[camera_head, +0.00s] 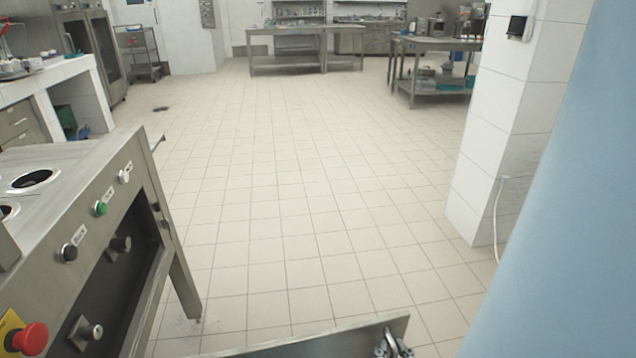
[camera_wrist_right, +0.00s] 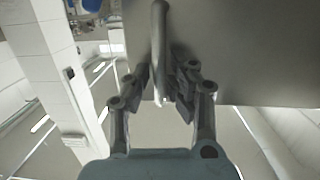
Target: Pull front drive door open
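The front drive door (camera_head: 300,340) is a flat grey metal panel. It stands out from the filler machine (camera_head: 70,200), at the bottom of the head view, and the machine's front shows a dark opening (camera_head: 125,270). In the right wrist view the door (camera_wrist_right: 240,50) fills the upper right, with a rounded bar handle (camera_wrist_right: 159,40) on it. My right gripper (camera_wrist_right: 162,85) has its fingers drawn in on both sides of this handle and appears shut on it. The gripper (camera_head: 394,344) also shows beside the door's outer end in the head view. My left gripper is not in view.
Knobs, a green button (camera_head: 100,208) and a red emergency button (camera_head: 28,338) are on the machine's front. A white tiled pillar (camera_head: 505,130) stands to the right. Open tiled floor (camera_head: 300,200) lies between. Steel tables (camera_head: 300,60) are far back.

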